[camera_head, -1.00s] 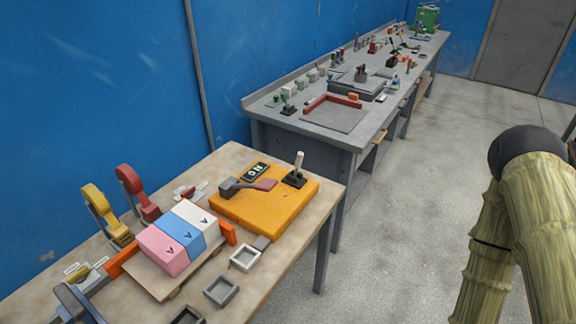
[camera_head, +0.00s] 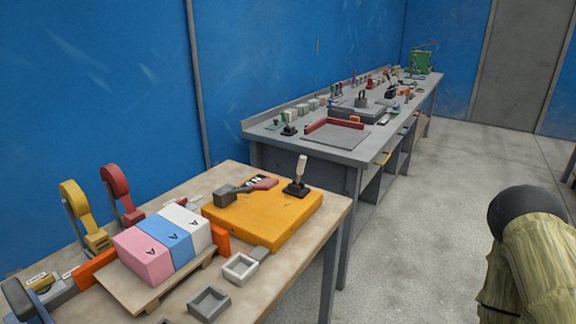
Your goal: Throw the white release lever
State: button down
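A small lever with a white handle (camera_head: 302,168) stands nearly upright on a black base (camera_head: 298,190). The base sits at the back right of a yellow-orange block (camera_head: 268,222) on the near table. A second lever, with a grey block and a dull red handle (camera_head: 262,184), lies flat on the same block, left of the white one. My arm shows at the lower right, over the floor and well apart from the table. My gripper is not in view.
Pink (camera_head: 142,252), blue (camera_head: 169,240) and white (camera_head: 188,226) blocks sit side by side on the near table (camera_head: 262,290). Yellow (camera_head: 84,215) and red (camera_head: 120,195) clamps stand behind them. A long grey bench (camera_head: 350,155) runs behind. The floor (camera_head: 410,230) at right is clear.

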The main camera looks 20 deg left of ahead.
aim_at(302, 160)
jog(key=k, duration=0.4)
jog(key=z, duration=1)
jog(key=i, duration=0.7)
jog(key=u, duration=2.2)
